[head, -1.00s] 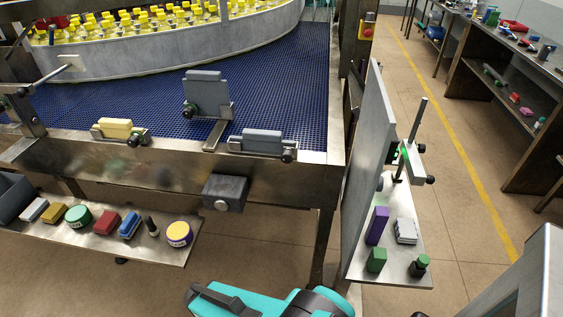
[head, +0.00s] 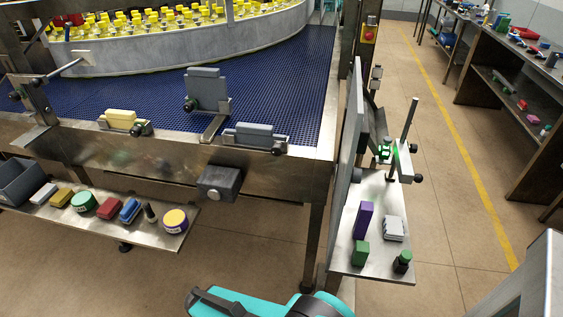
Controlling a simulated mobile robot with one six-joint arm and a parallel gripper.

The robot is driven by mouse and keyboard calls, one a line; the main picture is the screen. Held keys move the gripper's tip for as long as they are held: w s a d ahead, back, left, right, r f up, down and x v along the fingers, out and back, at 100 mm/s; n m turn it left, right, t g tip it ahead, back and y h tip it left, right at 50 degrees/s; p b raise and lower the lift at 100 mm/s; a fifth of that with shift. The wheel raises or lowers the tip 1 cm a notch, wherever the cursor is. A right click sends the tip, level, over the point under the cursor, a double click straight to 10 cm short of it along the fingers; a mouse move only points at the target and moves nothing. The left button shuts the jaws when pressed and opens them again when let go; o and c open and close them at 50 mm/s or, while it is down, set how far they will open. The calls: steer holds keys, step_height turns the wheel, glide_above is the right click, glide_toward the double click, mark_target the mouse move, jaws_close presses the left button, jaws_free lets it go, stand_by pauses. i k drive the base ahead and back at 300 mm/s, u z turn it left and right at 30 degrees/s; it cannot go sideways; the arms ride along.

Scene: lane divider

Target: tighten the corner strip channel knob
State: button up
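Several dark knobs show, and I cannot tell which belongs to the corner strip channel. One knob (head: 140,129) sits beside a yellow block (head: 120,118) on the conveyor's front rail. Another knob (head: 279,150) is at the right end of a low grey block (head: 254,134) near the conveyor's corner. A third knob (head: 190,104) is on an upright grey plate (head: 204,88) on a flat bar. To the right, a post bracket (head: 403,160) carries a black knob (head: 417,177), beside a green-lit part (head: 384,153). Whether any knob is tight cannot be seen. My gripper is not in view.
The blue conveyor belt (head: 295,80) runs behind the rail, with yellow-capped bottles beyond. A tall grey panel (head: 347,165) edges the right shelf (head: 375,262), which holds small items. A lower left shelf (head: 165,238) holds several items. The floor right of it is open.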

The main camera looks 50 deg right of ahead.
mark_target(277, 149)
steer(key=k, duration=1.35)
steer(key=u, duration=3.3)
steer(key=i, duration=0.1)
steer(key=z, duration=2.05)
steer(key=i, duration=1)
steer(key=u, duration=0.05)
